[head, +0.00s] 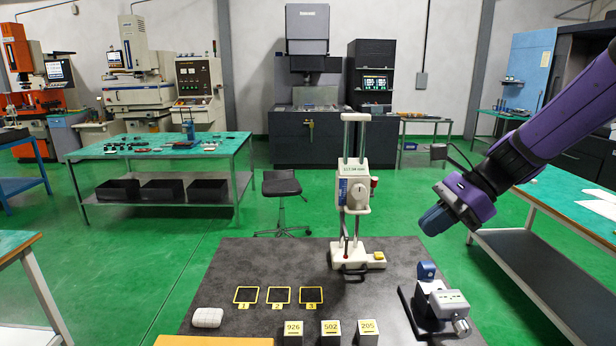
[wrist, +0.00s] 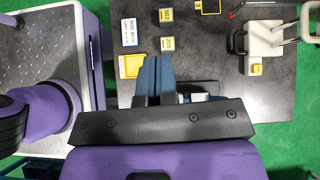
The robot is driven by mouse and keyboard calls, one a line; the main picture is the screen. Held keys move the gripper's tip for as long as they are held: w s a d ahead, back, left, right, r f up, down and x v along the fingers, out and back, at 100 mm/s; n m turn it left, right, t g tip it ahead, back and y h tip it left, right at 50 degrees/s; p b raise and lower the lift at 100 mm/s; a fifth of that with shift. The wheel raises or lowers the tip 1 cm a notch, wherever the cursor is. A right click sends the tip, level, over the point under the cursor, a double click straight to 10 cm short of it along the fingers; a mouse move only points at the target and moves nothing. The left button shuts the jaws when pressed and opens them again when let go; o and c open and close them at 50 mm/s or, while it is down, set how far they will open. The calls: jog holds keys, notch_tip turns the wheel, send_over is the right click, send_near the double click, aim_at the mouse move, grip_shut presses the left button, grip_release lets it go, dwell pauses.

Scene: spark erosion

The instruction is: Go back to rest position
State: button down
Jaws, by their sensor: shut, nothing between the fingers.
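My gripper (head: 435,220) with blue fingers hangs in the air at the right in the head view, past the right edge of the dark worktop (head: 240,262) and above it. Its fingers are shut with nothing between them; they also show in the wrist view (wrist: 153,75). My purple arm reaches in from the upper right. Three blocks labelled 926 (head: 293,332), 502 (head: 330,332) and 205 (head: 368,332) stand at the front of the worktop. The gripper touches none of them.
Three yellow-framed pads (head: 279,295) lie behind the blocks. A white column instrument (head: 356,200) stands at the back of the worktop. A grey device (head: 441,303) sits at the right, below my gripper. A white object (head: 207,318) lies left. A green-topped bench (head: 560,205) stands right.

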jog(key=s+d+r+n+t+h, duration=0.2)
jog(key=s+n+h, duration=0.1)
jog(key=s+n, duration=0.2)
jog(key=s+d+r+n+t+h, duration=0.1)
jog(key=s+d+r+n+h, duration=0.2)
jog(key=s+n, duration=0.3)
jog(key=s+d+r+n+t+h, duration=0.2)
jog(key=s+n, duration=0.3)
jog(key=s, duration=0.3)
jog(key=shift+d+r+n+t+h, duration=0.3)
jog(key=shift+d+n+h, duration=0.1)
jog(key=shift+d+h, duration=0.3)
jog(key=shift+s+a+f, duration=0.1)
jog(key=shift+s, duration=0.05)
